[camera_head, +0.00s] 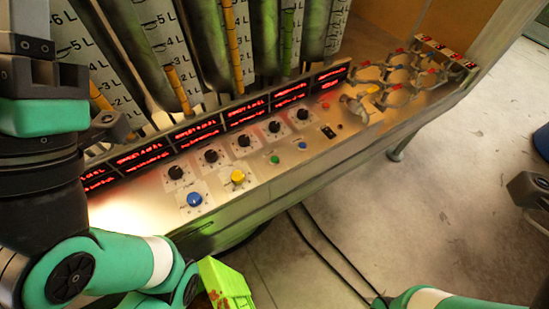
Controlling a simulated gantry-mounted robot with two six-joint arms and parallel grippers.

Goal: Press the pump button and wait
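A slanted metal control panel (270,165) runs from lower left to upper right. It carries a row of black knobs (211,156), a large blue knob (194,199), a yellow knob (238,176), a small green button (275,159), a small blue button (302,146) and a red button (325,105). I cannot read which one is the pump button. My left arm fills the left edge; a dark grey part of it (112,124) is near the panel's left end, its finger state unclear. A dark grey part of my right arm (530,190) shows at the right edge, away from the panel.
Red-lit displays (195,133) line the panel's back, with marked litre columns (95,60) behind. Metal valves and pipes (400,75) stand at the right end. A bright green box (225,285) is below the panel. Black cables (325,255) cross the open grey floor.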

